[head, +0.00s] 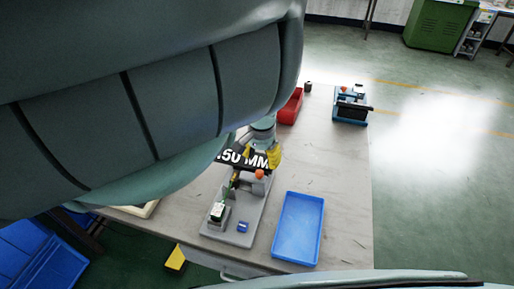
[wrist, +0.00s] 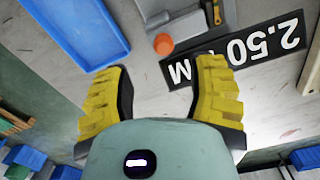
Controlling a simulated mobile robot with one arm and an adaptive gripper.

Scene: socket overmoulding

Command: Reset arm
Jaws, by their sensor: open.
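My gripper (wrist: 163,75) has two yellow ridged fingers spread wide apart, with nothing between them but the table surface. In the head view my gripper (head: 262,154) hangs over the table around the black label with white numbers and "MM" (head: 229,156). The same label (wrist: 250,55) shows beyond the right fingertip in the wrist view. A grey fixture (head: 238,215) with an orange knob and a small green and white part stands on the table. The orange knob (wrist: 163,44) shows between the fingertips in the wrist view.
A blue tray (head: 299,228) lies right of the fixture. A red bin (head: 291,106) and a blue and black device (head: 351,105) stand at the far end of the table (head: 325,165). Blue crates (head: 40,262) are on the floor at lower left. The table's right middle is clear.

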